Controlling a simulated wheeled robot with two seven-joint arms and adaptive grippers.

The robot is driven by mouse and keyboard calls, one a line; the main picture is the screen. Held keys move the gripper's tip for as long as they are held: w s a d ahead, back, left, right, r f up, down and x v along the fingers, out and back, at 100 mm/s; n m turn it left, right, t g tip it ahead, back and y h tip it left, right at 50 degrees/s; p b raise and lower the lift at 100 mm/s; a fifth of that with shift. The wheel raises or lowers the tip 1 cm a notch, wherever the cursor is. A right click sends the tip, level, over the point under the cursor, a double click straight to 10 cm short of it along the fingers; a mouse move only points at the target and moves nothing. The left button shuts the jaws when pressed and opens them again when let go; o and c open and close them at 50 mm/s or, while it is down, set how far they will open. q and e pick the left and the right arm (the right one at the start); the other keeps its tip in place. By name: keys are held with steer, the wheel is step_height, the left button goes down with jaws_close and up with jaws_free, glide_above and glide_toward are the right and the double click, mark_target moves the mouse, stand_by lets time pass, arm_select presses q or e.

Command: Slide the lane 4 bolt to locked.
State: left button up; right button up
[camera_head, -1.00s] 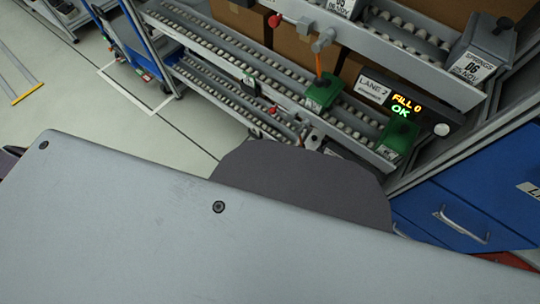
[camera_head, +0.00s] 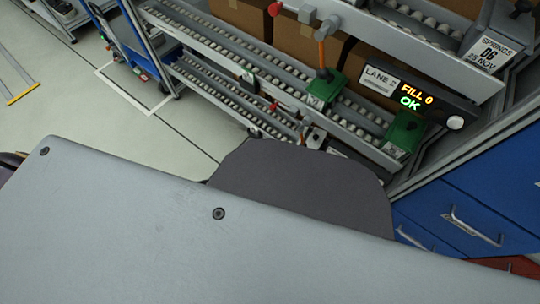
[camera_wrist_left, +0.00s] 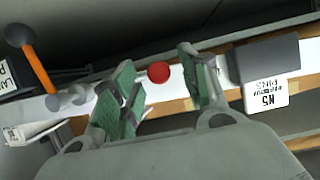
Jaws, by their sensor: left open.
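In the left wrist view my left gripper (camera_wrist_left: 160,90) is open, with green pads on its two fingers. A red round knob (camera_wrist_left: 159,72) shows between the fingertips, against a pale rail (camera_wrist_left: 222,72). I cannot tell whether the fingers touch it or how far off it is. No lane 4 marking is readable, so I cannot confirm this knob is the lane 4 bolt. In the head view, a red knob (camera_head: 275,9) sits at the top on a grey rail, and a smaller red one (camera_head: 273,107) lower down. My right gripper is not seen.
An orange-handled lever (camera_wrist_left: 34,65) and a grey box (camera_wrist_left: 264,59) with an upside-down PINS label flank the gripper. In the head view, a lane 2 display (camera_head: 415,95) reads FILL 0 OK. Blue drawers (camera_head: 480,215) stand at right; open floor (camera_head: 60,110) lies left.

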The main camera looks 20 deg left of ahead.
arm_select(q)
steer(key=shift+w+d+f, duration=0.1)
steer(key=shift+w, duration=0.1)
jaws_close()
stand_by(0.4)
